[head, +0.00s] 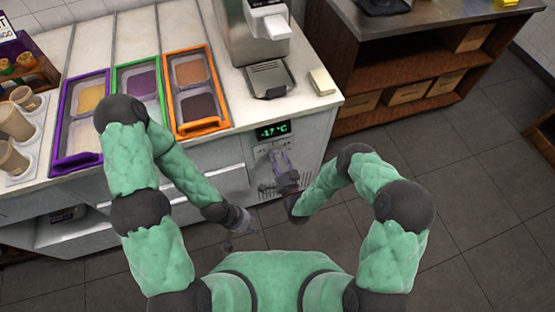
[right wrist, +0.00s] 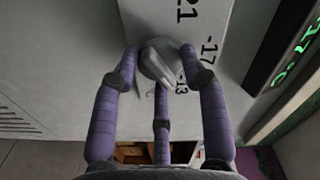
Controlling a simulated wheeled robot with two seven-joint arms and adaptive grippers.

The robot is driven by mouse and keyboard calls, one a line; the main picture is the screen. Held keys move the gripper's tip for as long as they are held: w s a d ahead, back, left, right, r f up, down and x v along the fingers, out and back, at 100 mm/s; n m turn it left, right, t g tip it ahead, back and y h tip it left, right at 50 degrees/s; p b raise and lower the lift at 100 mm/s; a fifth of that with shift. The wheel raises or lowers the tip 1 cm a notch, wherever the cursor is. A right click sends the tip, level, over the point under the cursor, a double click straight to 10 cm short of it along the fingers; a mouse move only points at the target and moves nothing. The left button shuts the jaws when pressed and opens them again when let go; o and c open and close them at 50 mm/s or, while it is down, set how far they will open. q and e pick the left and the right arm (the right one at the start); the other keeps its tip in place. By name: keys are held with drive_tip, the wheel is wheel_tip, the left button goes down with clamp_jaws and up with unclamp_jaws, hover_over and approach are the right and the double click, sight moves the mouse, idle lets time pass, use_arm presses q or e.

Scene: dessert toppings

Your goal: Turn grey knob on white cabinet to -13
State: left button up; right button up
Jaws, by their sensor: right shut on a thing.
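The white cabinet (head: 225,150) stands under the counter. Its green display (head: 272,130) reads about -17 °C. In the right wrist view the grey knob (right wrist: 160,62) sits on the white panel, with printed marks 21, -17 and -13 beside it. A ridge on the knob slants, its lower end near the -13 mark; which end points is unclear. My right gripper (head: 276,154) is at the panel below the display; its purple fingers (right wrist: 162,75) are around the knob, shut on it. My left gripper (head: 242,222) hangs low in front of the drawers; its finger opening is too small to tell.
Topping trays in purple (head: 57,140), green and orange (head: 205,129) frames stand on the counter. A grey machine (head: 243,45) and a flat scale-like device (head: 268,80) are behind the display. A wooden shelf (head: 375,125) is at right.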

drive_tip(key=shift+w+d+r, duration=0.25)
drive_tip(key=shift+w+r, duration=0.2)
drive_tip(key=o, duration=1.1)
drive_tip(key=shift+o, duration=0.2)
drive_tip(key=shift+s+f, duration=0.2)
drive_tip(key=shift+s, duration=0.1)
drive_tip(key=v, duration=1.2)
